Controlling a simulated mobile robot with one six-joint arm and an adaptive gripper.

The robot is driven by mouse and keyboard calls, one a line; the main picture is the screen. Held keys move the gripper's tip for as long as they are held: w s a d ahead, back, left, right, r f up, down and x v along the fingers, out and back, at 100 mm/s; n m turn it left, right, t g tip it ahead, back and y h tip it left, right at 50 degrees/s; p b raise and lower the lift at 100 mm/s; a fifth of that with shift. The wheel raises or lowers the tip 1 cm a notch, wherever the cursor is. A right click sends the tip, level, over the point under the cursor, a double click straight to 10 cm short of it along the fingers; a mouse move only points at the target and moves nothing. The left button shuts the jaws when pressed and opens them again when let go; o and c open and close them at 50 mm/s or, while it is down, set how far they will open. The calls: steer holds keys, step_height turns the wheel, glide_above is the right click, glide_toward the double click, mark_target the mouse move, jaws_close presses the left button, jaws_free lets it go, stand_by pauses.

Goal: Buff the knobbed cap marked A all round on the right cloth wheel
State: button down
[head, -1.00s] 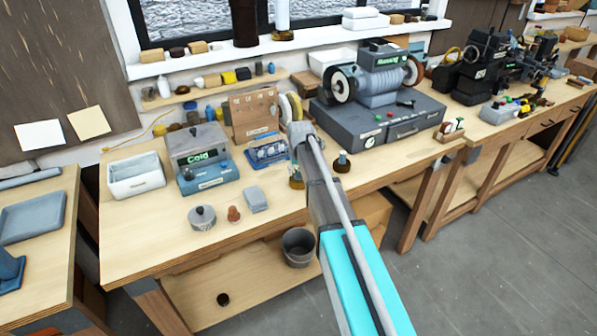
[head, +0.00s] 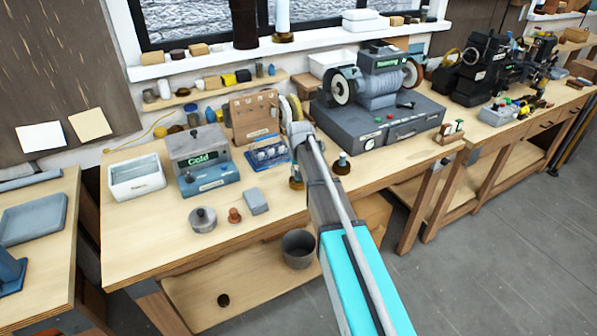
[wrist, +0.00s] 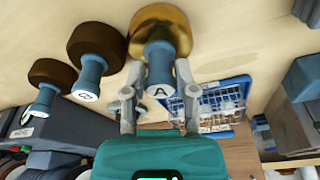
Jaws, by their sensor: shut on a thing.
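My gripper (wrist: 158,82) is shut on the blue knob of the cap marked A (wrist: 162,30), which has a brass-coloured disc. The letter faces the wrist camera. I cannot tell whether the disc touches the bench. Beside it are two darker brown caps with blue knobs, one marked B (wrist: 96,42) and one with an unreadable mark (wrist: 52,73). In the head view my arm hides most of the gripper. The buffing machine (head: 379,90) stands at the back with a green "Running" sign; its right cloth wheel (head: 413,73) is partly hidden by the motor housing.
The left wheel (head: 341,87) faces forward. A grey box reading "Cold" (head: 198,160), a white bin (head: 137,178) and a blue wire rack (head: 268,155) stand on the bench.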

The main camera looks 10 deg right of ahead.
steer(key=shift+r+p, duration=2.35)
steer(key=shift+r, duration=0.25)
steer(key=shift+s, duration=0.1)
